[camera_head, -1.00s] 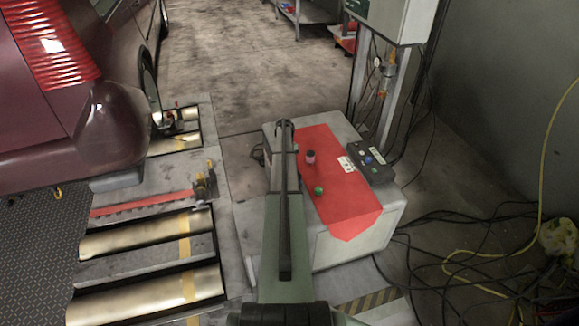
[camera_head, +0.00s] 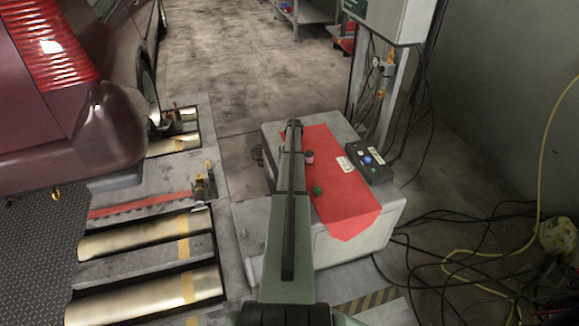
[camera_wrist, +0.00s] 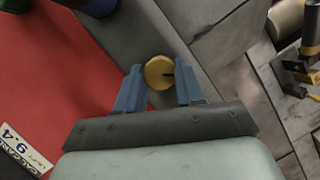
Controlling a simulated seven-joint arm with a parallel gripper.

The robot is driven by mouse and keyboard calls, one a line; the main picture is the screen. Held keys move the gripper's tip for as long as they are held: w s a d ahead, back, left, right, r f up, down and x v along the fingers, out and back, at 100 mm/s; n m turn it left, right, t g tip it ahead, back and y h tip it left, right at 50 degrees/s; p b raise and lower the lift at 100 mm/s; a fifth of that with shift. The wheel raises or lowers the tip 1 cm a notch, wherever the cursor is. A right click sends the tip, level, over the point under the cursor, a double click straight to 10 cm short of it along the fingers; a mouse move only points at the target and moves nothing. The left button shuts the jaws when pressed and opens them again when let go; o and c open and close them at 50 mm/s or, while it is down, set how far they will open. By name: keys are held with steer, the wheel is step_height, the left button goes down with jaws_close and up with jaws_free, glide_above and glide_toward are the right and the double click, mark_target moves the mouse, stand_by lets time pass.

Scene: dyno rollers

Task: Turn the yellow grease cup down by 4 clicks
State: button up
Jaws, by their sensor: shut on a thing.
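The yellow grease cup (camera_wrist: 158,73) is a small round cap with a dark mark on its right side, in the upper middle of the wrist view. My gripper (camera_wrist: 159,80) has its two blue fingers on either side of the cup and is shut on it. The cup sits by the grey edge beside the red surface. In the head view my arm reaches over the left part of the grey cabinet (camera_head: 350,240), and the cup is hidden there. I cannot read any click scale.
A red mat (camera_head: 335,190) on the cabinet carries a green knob (camera_head: 318,190) and a pinkish dark-topped piece (camera_head: 309,156). A black button box (camera_head: 368,162) is at its right. Metal rollers (camera_head: 150,235) and a dark red car (camera_head: 80,110) are at left.

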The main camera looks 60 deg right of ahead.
stand_by(0.4)
steer(key=o, duration=1)
steer(key=v, duration=1.3)
steer(key=shift+d+r, duration=0.15)
steer(key=shift+r, duration=0.2)
